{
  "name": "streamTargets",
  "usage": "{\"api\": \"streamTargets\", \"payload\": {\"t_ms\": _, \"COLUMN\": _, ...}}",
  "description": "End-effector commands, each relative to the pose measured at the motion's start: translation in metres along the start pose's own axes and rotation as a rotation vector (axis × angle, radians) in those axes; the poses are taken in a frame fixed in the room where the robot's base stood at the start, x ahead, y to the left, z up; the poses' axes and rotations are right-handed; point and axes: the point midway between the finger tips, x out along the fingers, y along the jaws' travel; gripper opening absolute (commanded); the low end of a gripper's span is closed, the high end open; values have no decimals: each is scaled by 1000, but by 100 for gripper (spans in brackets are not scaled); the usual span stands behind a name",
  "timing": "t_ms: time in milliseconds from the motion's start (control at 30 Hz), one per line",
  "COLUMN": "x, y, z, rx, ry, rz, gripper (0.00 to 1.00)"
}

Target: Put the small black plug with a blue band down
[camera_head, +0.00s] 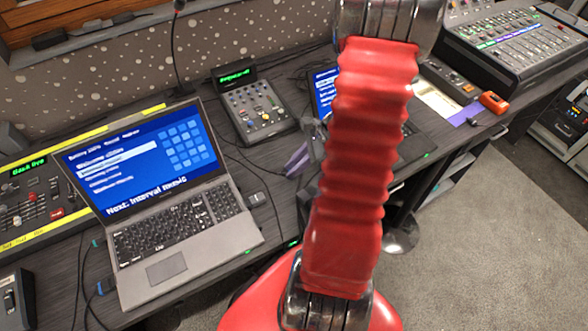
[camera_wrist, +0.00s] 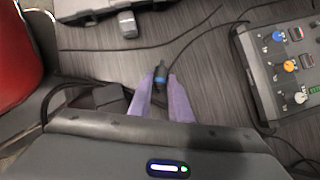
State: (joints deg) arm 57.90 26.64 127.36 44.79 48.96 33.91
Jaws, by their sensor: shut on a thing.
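My gripper (camera_wrist: 160,80) has two purple fingers and is shut on the small black plug with a blue band (camera_wrist: 161,74). The plug sits between the fingertips in the wrist view, with a thin black cable running from it to the upper right. Whether the plug touches the desk or hangs just above it, I cannot tell. In the head view my purple fingers (camera_head: 297,160) show over the dark desk (camera_head: 262,172), left of my red arm; the plug is too small to make out there.
An open laptop (camera_head: 160,200) stands left of my gripper, a small mixer (camera_head: 252,108) behind it. A second laptop (camera_head: 325,90) is partly hidden by my arm. Loose cables cross the desk. An orange-red object (camera_head: 493,102) lies far right.

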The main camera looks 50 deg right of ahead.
Motion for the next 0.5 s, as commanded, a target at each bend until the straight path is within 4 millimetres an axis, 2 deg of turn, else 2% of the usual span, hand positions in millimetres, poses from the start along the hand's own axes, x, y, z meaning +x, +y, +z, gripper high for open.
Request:
{"api": "streamTargets", "payload": {"t_ms": 133, "x": 10, "y": 0, "z": -7, "rx": 1, "ry": 0, "rz": 0, "gripper": 0}}
{"api": "streamTargets", "payload": {"t_ms": 500, "x": 12, "y": 0, "z": -8, "rx": 0, "ry": 0, "rz": 0, "gripper": 0}}
